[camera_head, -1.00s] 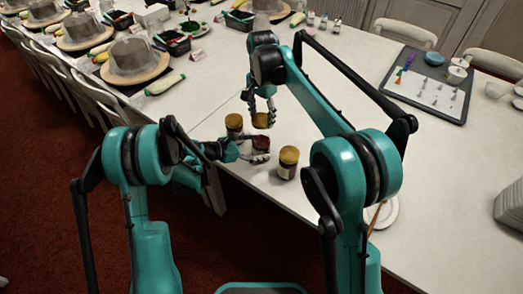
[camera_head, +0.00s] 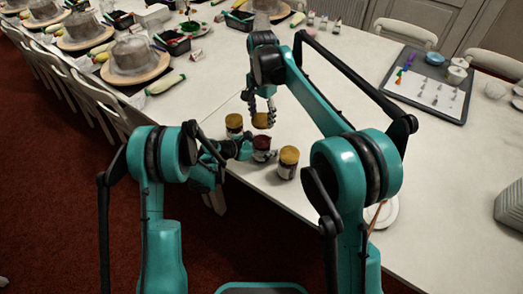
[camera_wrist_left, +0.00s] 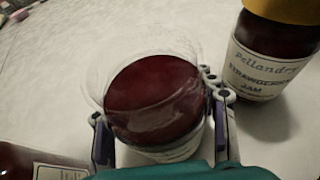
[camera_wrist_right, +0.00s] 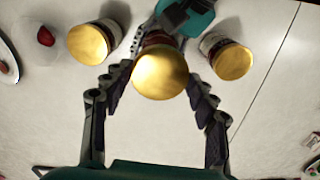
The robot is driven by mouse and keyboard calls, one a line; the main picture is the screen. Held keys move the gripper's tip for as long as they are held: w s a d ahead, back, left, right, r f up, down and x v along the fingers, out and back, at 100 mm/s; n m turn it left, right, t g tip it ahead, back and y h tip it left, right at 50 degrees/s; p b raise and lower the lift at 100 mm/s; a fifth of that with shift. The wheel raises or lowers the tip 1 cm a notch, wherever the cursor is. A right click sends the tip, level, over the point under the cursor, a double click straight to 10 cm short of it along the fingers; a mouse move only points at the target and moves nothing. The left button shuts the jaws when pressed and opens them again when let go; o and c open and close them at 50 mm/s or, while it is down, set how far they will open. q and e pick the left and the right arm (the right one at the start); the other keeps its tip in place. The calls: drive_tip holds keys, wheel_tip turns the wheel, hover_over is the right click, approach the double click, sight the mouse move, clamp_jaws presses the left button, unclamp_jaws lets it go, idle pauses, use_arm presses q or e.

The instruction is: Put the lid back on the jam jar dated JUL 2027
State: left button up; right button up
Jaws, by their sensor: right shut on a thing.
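An open jar of dark red jam (camera_head: 262,156) stands on the table; its top shows in the left wrist view (camera_wrist_left: 155,90). My left gripper (camera_wrist_left: 160,115) has a finger on each side of this jar; whether they press on it I cannot tell. My right gripper (camera_wrist_right: 158,85) is shut on a gold lid (camera_wrist_right: 160,74) and holds it above the table. In the right wrist view the lid covers part of the open jar (camera_wrist_right: 157,40). In the head view the lid (camera_head: 261,120) is behind the open jar. No date is readable.
Two gold-lidded jars flank the open one, one at left (camera_head: 234,125) and one at right (camera_head: 288,162). The left wrist view shows a strawberry jam label (camera_wrist_left: 258,72). A grey tray (camera_head: 428,84) lies at the back right. The table between is mostly clear.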

use_arm(q)
drive_tip(key=c, duration=0.4)
use_arm(e)
hover_over(262, 132)
drive_tip(key=s, duration=0.3)
drive_tip(key=shift+w+f, duration=0.2)
drive_tip(key=shift+f, duration=2.3)
drive_tip(key=shift+f, duration=0.9)
drive_tip(key=shift+f, duration=0.55)
